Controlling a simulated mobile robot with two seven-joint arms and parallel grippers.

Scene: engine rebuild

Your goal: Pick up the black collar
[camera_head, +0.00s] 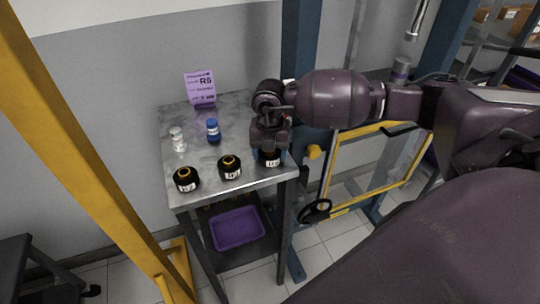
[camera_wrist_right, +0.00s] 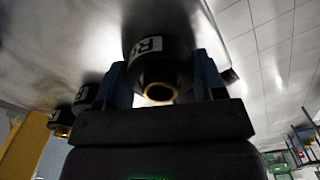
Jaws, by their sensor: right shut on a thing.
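Several round black collars with white labels and yellowish bores sit near the front edge of the metal table (camera_head: 205,150). One black collar (camera_head: 269,159) is at the table's front right corner, under my right gripper (camera_head: 269,146). In the right wrist view this collar (camera_wrist_right: 157,62) sits between the two blue fingers of my right gripper (camera_wrist_right: 163,78), which is shut on it. I cannot tell whether it still touches the table. Two other black collars stand to its left, one in the middle (camera_head: 229,167) and one at the left (camera_head: 186,179). My left gripper is not in view.
A purple bin (camera_head: 237,229) is on the lower shelf. A yellow post (camera_head: 85,140) rises at the left.

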